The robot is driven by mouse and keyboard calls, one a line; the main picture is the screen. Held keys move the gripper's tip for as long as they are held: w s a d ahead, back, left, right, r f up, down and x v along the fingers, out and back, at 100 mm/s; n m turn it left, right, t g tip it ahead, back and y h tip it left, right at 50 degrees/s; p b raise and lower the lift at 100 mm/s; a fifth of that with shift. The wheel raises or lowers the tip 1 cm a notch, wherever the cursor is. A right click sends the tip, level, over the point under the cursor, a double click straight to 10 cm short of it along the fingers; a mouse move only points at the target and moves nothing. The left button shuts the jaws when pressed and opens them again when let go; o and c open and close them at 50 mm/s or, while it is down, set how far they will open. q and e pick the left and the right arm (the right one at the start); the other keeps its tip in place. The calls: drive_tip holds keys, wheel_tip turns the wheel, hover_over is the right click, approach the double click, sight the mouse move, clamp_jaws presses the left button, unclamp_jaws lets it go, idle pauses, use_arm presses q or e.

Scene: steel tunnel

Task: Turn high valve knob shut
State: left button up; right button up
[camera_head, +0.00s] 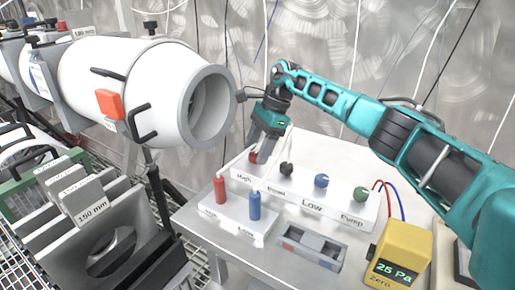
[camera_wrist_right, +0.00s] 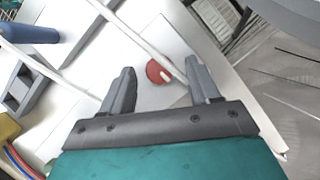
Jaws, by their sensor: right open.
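The high valve knob (camera_head: 253,157) is a small red knob at the left end of the white manifold block (camera_head: 300,198), above the printed word "High". It also shows in the right wrist view as a red disc (camera_wrist_right: 156,72) with a pale mark. My right gripper (camera_head: 263,154) is open just over this knob in the head view and partly covers it. In the wrist view the knob lies between the lines of the two spread fingers, near their tips (camera_wrist_right: 161,70). I see no contact between fingers and knob. My left gripper is in neither view.
A black, a blue (camera_head: 321,181) and a green knob (camera_head: 361,194) follow on the block. Red (camera_head: 220,190) and blue hose ends (camera_head: 254,206) stand in front. A yellow gauge (camera_head: 400,254) reads 25 Pa. A large white cylinder (camera_head: 140,90) is left of my gripper.

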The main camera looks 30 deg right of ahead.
use_arm(q)
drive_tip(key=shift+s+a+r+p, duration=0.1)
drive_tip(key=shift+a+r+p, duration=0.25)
drive_tip(key=shift+p, duration=0.4)
use_arm(e)
drive_tip(key=v, duration=1.2)
drive_tip(key=shift+r, duration=0.2)
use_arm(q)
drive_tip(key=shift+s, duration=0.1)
use_arm(e)
drive_tip(key=shift+d, duration=0.1)
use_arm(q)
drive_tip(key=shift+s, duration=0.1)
use_arm(e)
drive_tip(key=shift+s+f, duration=0.1)
